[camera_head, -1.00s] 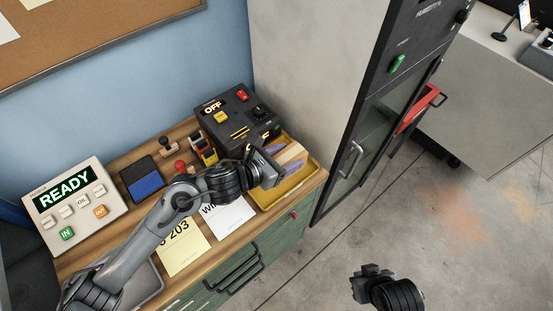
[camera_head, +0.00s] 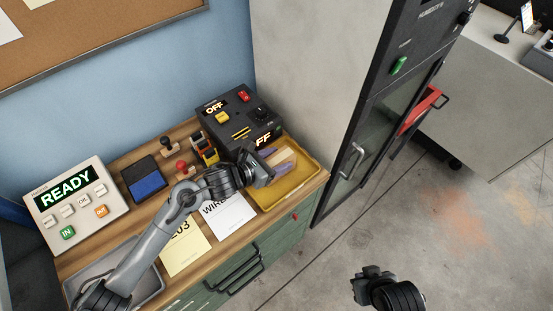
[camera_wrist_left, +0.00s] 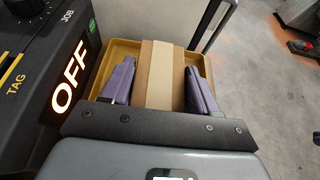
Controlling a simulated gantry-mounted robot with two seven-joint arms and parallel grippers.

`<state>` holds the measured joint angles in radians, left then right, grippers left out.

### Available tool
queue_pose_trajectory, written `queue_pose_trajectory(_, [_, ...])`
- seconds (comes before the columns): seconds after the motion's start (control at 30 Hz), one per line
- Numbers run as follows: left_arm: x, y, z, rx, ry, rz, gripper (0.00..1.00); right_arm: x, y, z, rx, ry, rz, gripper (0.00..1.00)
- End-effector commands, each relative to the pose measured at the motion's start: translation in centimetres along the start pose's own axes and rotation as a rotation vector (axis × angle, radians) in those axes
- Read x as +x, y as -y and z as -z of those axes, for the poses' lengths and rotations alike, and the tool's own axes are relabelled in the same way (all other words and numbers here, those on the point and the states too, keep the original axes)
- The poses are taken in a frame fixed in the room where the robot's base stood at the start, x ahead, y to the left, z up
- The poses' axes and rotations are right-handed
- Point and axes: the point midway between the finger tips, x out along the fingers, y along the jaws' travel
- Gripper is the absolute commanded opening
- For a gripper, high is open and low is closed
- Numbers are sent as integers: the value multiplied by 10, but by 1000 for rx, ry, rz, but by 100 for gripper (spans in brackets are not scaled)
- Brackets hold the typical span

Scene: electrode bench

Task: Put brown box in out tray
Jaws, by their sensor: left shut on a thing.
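My left gripper (camera_head: 268,168) reaches over the yellow tray (camera_head: 307,174) at the right end of the wooden bench. It is shut on the brown box (camera_head: 286,157). In the left wrist view the brown box (camera_wrist_left: 160,75) sits between two purple fingers, with the yellow tray's rim (camera_wrist_left: 124,46) around and behind it. The box is over or inside the tray; its underside is hidden, so I cannot tell if it touches the floor. My right gripper (camera_head: 370,271) is low in the head view, over the floor, away from the bench; its jaws are unclear.
A black control unit (camera_head: 238,117) showing OFF stands close beside the yellow tray. A READY panel (camera_head: 78,204), a blue pad (camera_head: 146,184), stamps (camera_head: 181,168) and paper sheets (camera_head: 228,216) lie further left. A grey tray (camera_head: 150,283) is under my left arm. A glass-door cabinet (camera_head: 357,150) stands right.

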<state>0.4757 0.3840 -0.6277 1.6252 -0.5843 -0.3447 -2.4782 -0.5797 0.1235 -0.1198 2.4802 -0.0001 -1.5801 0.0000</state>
Motion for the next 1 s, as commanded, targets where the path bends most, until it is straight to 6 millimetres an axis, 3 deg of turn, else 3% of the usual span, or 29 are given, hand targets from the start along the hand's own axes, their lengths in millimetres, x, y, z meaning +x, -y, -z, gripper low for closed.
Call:
queue_pose_trajectory(0.27, [2, 0, 3, 1, 3, 0, 16, 5, 0, -2, 0, 0, 1, 0])
queue_pose_trajectory(0.3, [1, 0, 2, 0, 0, 0, 64, 4, 0, -1, 1, 1, 1, 0])
queue_pose_trajectory(0.43, [1, 0, 2, 0, 0, 0, 84, 4, 1, -1, 2, 1, 2, 0])
queue_pose_trajectory(0.83, [-1, 0, -2, -1, 0, 1, 85, -2, 2, 1, 6, 0, 5, 0])
queue_pose_trajectory(1.0, [-20, 0, 1, 2, -2, 0, 85, -1, 2, 0, 6, -1, 5, 0])
